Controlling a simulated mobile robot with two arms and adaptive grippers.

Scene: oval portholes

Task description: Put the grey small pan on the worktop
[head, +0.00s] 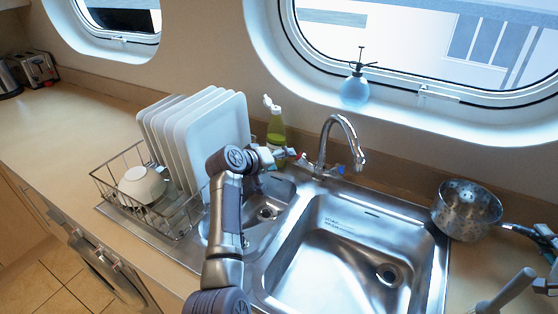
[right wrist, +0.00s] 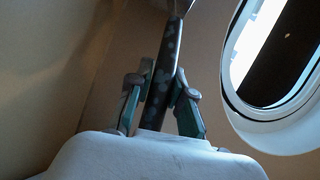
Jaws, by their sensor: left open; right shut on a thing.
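The grey small pan (head: 467,211) is at the right of the sink, over the worktop (head: 405,196). Its speckled body is upright, and its dark handle points right. I cannot tell whether its base touches the worktop. My right gripper (head: 541,236) is at the right edge of the head view, shut on the handle. In the right wrist view, the two fingers of my right gripper (right wrist: 160,105) close around the dark speckled handle (right wrist: 162,80). My left gripper (head: 274,157) is open and appears empty, over the back of the small basin near the tap.
The sink (head: 330,250) is left of the pan, with a tap (head: 340,140) behind it. A dish rack (head: 118,184) holds white plates (head: 215,130) and a bowl (head: 142,184). A green bottle (head: 276,132) stands behind. A blue spray bottle (head: 355,92) sits on the sill.

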